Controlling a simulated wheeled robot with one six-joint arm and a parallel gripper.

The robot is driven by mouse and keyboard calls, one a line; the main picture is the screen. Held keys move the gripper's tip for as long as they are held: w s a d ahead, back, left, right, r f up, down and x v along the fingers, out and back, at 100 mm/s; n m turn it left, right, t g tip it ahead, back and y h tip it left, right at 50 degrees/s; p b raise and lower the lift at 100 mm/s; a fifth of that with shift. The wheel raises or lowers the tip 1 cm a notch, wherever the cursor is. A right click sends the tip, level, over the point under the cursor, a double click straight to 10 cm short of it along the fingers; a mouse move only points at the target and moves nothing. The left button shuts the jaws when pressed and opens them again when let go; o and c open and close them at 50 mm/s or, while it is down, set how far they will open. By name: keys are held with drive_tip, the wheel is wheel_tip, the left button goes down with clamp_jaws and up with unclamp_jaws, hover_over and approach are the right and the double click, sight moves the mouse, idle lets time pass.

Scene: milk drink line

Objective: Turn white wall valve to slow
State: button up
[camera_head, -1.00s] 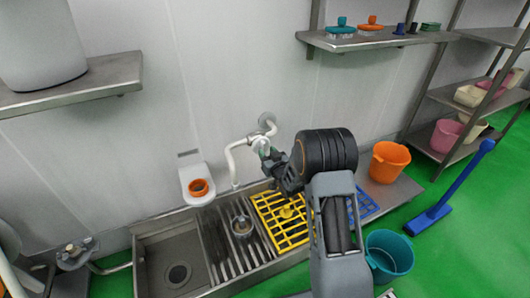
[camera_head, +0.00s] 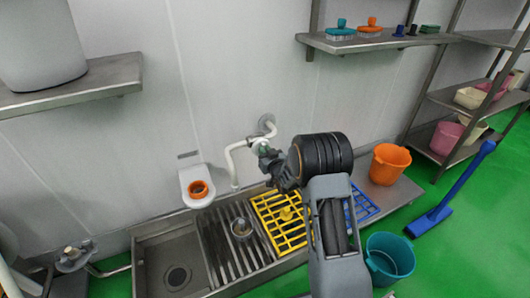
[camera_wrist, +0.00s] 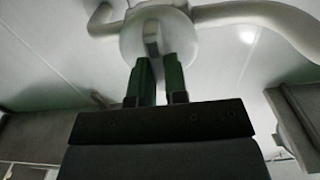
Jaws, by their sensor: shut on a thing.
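The white wall valve (camera_head: 252,141) is on a white pipe that comes out of the wall above the sink counter. In the wrist view the round white valve body (camera_wrist: 133,40) fills the top middle, with a small upright handle (camera_wrist: 152,36) on its face. My gripper (camera_head: 264,150) is at the valve. In the wrist view its two green fingers (camera_wrist: 159,65) are close together, one on each side of the handle's lower part, shut on it. The fingertips hide part of the handle. I cannot read any setting mark on the valve.
Below are a steel sink (camera_head: 150,262), a yellow grid (camera_head: 268,222) and a blue grid (camera_head: 366,208). An orange bucket (camera_head: 388,165) stands on the counter at right, and a teal bucket (camera_head: 402,246) on the floor. A steel shelf (camera_head: 375,42) with brushes hangs above.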

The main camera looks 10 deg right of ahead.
drive_tip(key=shift+f+b, duration=0.15)
drive_tip(key=shift+b, duration=0.3)
clamp_jaws()
drive_tip(key=shift+a+n+b, duration=0.15)
drive_tip(key=shift+n+b, duration=2.55)
drive_tip(key=shift+n, duration=0.3)
drive_tip(key=o, duration=0.7)
unclamp_jaws()
drive_tip(key=shift+s, duration=0.1)
drive_tip(key=p+v, duration=0.2)
drive_tip(key=v, duration=1.1)
drive_tip(key=shift+s+p, duration=0.3)
drive_tip(key=shift+p, duration=0.1)
